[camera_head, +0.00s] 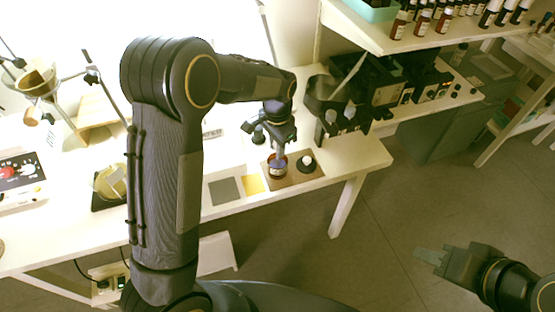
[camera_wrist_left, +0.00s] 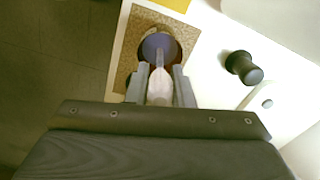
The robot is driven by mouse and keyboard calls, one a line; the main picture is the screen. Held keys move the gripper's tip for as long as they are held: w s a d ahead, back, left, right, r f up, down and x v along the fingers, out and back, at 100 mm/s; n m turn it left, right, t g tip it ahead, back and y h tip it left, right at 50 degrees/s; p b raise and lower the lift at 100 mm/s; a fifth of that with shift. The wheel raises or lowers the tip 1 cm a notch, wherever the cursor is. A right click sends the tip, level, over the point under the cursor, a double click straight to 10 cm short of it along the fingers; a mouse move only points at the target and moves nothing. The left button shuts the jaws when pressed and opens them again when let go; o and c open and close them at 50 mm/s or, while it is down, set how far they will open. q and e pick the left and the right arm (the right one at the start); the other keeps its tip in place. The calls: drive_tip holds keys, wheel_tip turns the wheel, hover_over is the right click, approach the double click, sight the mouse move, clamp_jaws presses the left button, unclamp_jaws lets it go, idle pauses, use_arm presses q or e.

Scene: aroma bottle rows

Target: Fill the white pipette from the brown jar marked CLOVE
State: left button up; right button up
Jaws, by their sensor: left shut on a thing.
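The brown jar (camera_head: 277,170) with a pale label stands open on a brown mat (camera_head: 304,180). The label is too small to read. My left gripper (camera_head: 278,149) is directly above the jar, pointing down. In the left wrist view, the left gripper (camera_wrist_left: 159,88) is shut on the white pipette (camera_wrist_left: 159,92), whose narrow tip points into the round mouth of the jar (camera_wrist_left: 174,48). How deep the tip reaches cannot be told. My right gripper (camera_head: 431,257) is far off at lower right over the floor, apart from everything; its opening is unclear.
A black-and-white cap (camera_head: 306,163) lies on the mat right of the jar. A yellow square (camera_head: 253,184) and a grey pad (camera_head: 227,189) lie left of the mat. A dark knob-like object (camera_wrist_left: 243,67) stands beside the mat. A black rack (camera_head: 345,104) is behind at right.

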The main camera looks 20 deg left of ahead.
idle(0.5)
use_arm(q)
wheel_tip(320, 180, up, 7)
drive_tip(key=p, duration=0.5)
drive_tip(key=shift+r+p, duration=0.1)
drive_tip(key=shift+p, duration=0.2)
